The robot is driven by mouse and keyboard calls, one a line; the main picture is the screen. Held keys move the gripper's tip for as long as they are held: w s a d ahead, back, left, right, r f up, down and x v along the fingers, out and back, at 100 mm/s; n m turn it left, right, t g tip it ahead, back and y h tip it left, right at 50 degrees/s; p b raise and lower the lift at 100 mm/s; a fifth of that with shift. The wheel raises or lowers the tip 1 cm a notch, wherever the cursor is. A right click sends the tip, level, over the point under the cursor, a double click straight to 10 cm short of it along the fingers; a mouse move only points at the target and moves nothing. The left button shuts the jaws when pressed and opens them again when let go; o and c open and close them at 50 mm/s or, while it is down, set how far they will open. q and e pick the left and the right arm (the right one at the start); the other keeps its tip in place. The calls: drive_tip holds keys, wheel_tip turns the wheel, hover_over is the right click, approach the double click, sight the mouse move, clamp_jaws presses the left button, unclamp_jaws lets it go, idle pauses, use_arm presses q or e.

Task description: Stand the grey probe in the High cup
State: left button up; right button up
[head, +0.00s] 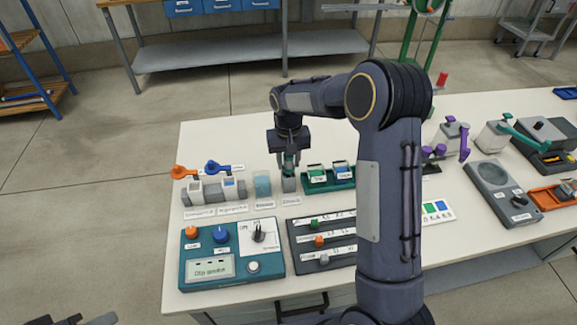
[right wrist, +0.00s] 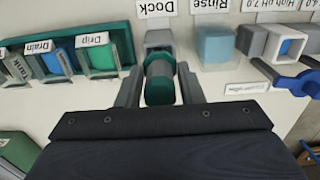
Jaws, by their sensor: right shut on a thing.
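My right gripper (head: 290,163) is shut on the grey probe (right wrist: 159,88), which shows a dark green body with a greyish part between the fingers. The probe is at the grey Dock holder (head: 289,184); I cannot tell whether its tip is still inside. The Dock also shows in the right wrist view (right wrist: 158,39). The High cup (right wrist: 289,46) is a pale square cup with blue inside, beyond the Rinse cup (right wrist: 215,45). In the head view the High cup (head: 230,188) is left of my gripper. A dark bit of my left gripper (head: 98,320) shows at the bottom left edge.
A blue lever (head: 217,167) and an orange lever (head: 184,171) stand behind the cups. A green rack (head: 330,178) is right of the Dock. A teal control box (head: 232,255) and a dark panel (head: 318,240) lie in front. The table left of the cups is bare.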

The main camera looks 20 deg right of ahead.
wheel_tip(320, 180, up, 9)
drive_tip(key=shift+r+p, duration=0.1)
drive_tip(key=shift+p, duration=0.3)
drive_tip(key=shift+r, duration=0.25)
use_arm(q)
drive_tip(key=shift+r, duration=0.4)
use_arm(e)
drive_tip(key=shift+f, duration=0.15)
